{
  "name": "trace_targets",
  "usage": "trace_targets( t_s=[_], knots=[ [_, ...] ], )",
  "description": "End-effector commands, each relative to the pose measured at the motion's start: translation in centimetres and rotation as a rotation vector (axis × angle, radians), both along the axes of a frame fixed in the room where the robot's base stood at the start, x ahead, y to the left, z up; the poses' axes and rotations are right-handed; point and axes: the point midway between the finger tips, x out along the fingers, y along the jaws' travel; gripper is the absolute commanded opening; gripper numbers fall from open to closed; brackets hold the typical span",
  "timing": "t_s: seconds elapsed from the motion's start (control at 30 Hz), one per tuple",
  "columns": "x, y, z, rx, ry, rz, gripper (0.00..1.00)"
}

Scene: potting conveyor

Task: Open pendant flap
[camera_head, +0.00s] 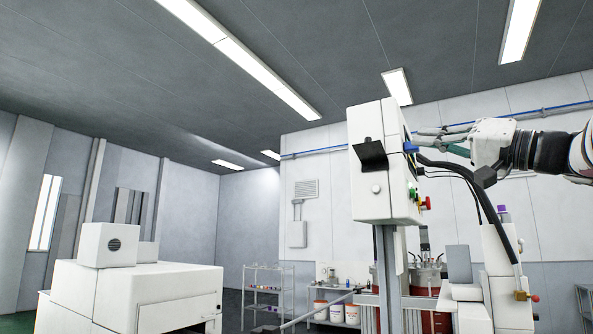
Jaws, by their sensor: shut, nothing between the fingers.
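The pendant is a white box (370,196) on a grey post, right of centre. A black plate (370,155) juts from its near face and looks tilted; I cannot tell for sure whether this is the flap. A small blue piece (410,147) sits at the box's right edge. My gripper (419,134) comes in from the right, with its fingers shut and empty. Its tips are beside the box's right side, just above the blue piece. I cannot tell whether they touch. The right face is seen edge-on and mostly hidden.
Red and green buttons (419,199) stick out from the pendant's right side. A black cable (455,167) curves below my gripper. A white machine (140,295) stands at the left. A shelf (268,290) and buckets (337,312) are at the back.

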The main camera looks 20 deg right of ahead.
Motion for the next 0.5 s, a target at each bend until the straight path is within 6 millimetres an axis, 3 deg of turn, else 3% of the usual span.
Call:
trace_targets(
  t_s=[0.17, 0.5],
  knots=[
    [1.0, 0.5, 0.7, 0.017, -0.004, 0.011, 0.0],
    [5.9, 2.6, 2.9, 0.015, -0.003, 0.01, 0.0]
  ],
)
